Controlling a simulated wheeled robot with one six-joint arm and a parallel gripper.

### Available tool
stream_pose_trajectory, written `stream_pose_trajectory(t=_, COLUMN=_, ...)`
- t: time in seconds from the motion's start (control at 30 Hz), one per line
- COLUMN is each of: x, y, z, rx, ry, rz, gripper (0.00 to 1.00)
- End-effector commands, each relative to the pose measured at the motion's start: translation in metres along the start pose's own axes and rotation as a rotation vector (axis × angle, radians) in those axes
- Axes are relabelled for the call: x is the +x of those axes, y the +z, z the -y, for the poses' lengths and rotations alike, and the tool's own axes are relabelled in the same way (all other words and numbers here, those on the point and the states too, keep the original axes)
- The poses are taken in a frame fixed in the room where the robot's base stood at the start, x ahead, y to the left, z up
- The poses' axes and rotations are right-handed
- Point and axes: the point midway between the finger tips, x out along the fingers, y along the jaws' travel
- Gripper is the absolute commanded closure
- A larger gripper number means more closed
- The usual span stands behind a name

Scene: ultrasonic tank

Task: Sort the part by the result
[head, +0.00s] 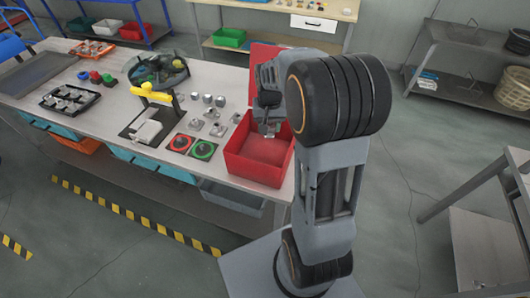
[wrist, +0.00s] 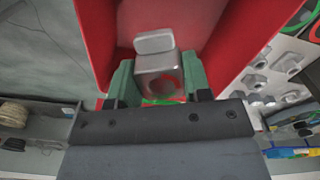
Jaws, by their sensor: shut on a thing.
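My gripper (wrist: 158,88) is shut on a small grey metal part (wrist: 158,72), a block with a round face and a paler flat piece (wrist: 154,42) at its far end. In the head view my gripper (head: 269,131) is over the open red bin (head: 258,170) at the table's right end. The wrist view shows the red bin's walls (wrist: 230,40) around the part, which appears held above or inside the bin mouth. The bin floor is partly hidden. A red pad (head: 179,143) and a green pad (head: 203,150) lie left of the bin.
Several loose metal parts (head: 218,129) lie left of the bin. A yellow-handled fixture (head: 150,93) and a black tray of parts (head: 70,100) stand further left on the table (head: 100,128). A red panel (head: 262,56) rises behind the bin. Shelving (head: 465,45) stands at the right.

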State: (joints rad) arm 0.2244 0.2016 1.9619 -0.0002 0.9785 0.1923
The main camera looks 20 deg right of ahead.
Motion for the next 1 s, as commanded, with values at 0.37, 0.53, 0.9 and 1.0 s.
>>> stream_pose_trajectory(t=0.37, x=0.023, y=0.0, z=0.001, rx=-0.002, ry=0.0, rz=-0.001, gripper=0.82)
stream_pose_trajectory(t=0.53, x=0.022, y=0.0, z=0.001, rx=-0.002, ry=0.0, rz=-0.001, gripper=0.54)
stream_pose_trajectory(t=0.9, x=0.022, y=0.0, z=0.001, rx=-0.002, ry=0.0, rz=-0.001, gripper=0.26)
stream_pose_trajectory(t=1.0, x=0.023, y=0.0, z=0.001, rx=-0.002, ry=0.0, rz=0.0, gripper=0.26)
